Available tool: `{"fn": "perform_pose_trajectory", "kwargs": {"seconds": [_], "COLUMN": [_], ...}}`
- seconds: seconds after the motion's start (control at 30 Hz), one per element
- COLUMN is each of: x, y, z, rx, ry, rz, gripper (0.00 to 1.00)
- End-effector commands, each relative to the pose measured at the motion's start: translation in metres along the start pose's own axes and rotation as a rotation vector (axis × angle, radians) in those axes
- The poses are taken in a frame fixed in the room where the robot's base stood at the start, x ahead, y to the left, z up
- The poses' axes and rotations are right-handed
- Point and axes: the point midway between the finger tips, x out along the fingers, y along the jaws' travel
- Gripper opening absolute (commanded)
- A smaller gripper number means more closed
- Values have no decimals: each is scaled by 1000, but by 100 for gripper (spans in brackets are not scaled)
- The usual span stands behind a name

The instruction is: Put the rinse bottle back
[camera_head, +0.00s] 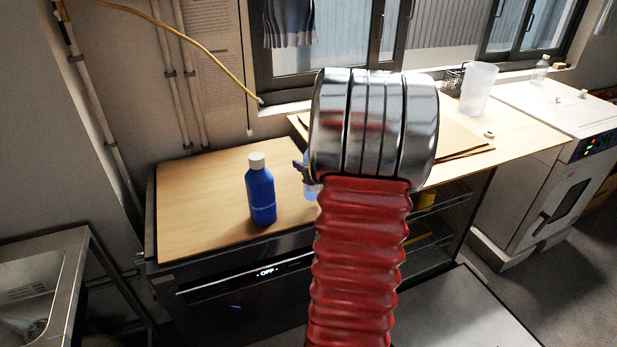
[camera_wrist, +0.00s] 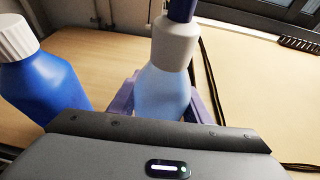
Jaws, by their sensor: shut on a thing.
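The rinse bottle (camera_wrist: 161,92) is translucent pale blue with a whitish collar and a dark blue top. In the wrist view it stands upright between the fingers of my gripper (camera_wrist: 158,100), which is shut on it. In the head view my arm hides most of the rinse bottle; only a pale blue edge (camera_head: 311,188) shows beside one finger of my gripper (camera_head: 301,172). Its base is hidden, so I cannot tell whether it touches the wooden top (camera_head: 196,192).
An opaque blue bottle with a white cap (camera_head: 262,195) stands close to the left of the rinse bottle. A raised board (camera_wrist: 258,85) lies to the right. A clear beaker (camera_head: 478,88) stands further right. The left part of the wooden top is clear.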

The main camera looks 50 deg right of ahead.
Motion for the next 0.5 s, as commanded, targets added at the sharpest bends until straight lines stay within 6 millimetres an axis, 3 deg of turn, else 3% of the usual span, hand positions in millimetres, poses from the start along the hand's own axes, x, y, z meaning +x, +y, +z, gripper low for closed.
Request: {"fn": "perform_pose_trajectory", "kwargs": {"seconds": [0.37,0.5], "x": [2,6], "y": [-1,-1], "z": [-4,-15], "rx": [-1,1], "ry": [-2,0], "rz": [0,-1], "gripper": [11,11]}}
